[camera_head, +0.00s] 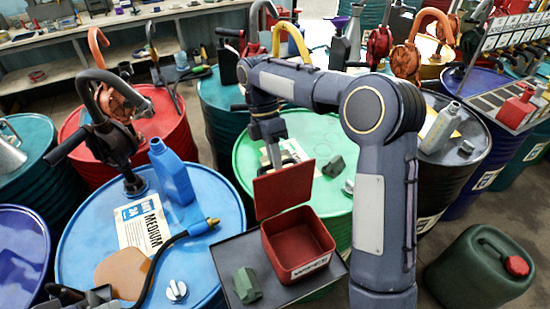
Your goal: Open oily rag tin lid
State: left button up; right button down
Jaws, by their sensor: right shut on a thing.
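The red oily rag tin (305,272) stands on a dark grey tray at the bottom centre. Its lid (284,189) is raised, standing nearly upright at the tin's back edge. The inside of the tin shows and looks empty from here. My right gripper (279,158) is behind the top of the lid, pointing down and shut on the lid; its fingertips are partly hidden by the lid. My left gripper (90,298) shows only in part at the bottom left edge, near the blue drum, and its jaws are not clear.
The dark grey tray (226,256) also bears a green block (246,285). Left of it, a blue drum (84,235) carries a blue bottle (172,172), a hose nozzle and a brown puddle. A green jerrycan (478,270) stands on the floor at right.

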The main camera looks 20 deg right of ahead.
jog(key=shift+s+f, duration=0.1)
jog(key=shift+f, duration=0.3)
jog(key=c, duration=1.4)
grip_release()
jog(key=shift+d+r, duration=0.1)
jog(key=shift+d, duration=0.05)
jog(key=shift+c, duration=0.2)
jog(key=shift+r, duration=0.1)
jog(key=shift+r, duration=0.1)
notch_tip(320, 180, up, 3)
jog(key=shift+r+b, duration=0.1)
jog(key=shift+b, duration=0.2)
jog(key=s+a+r, duration=0.5)
jog(key=s+r, duration=0.4)
jog(key=s, duration=0.4)
jog(key=shift+a+r, duration=0.2)
jog(key=shift+r, duration=0.1)
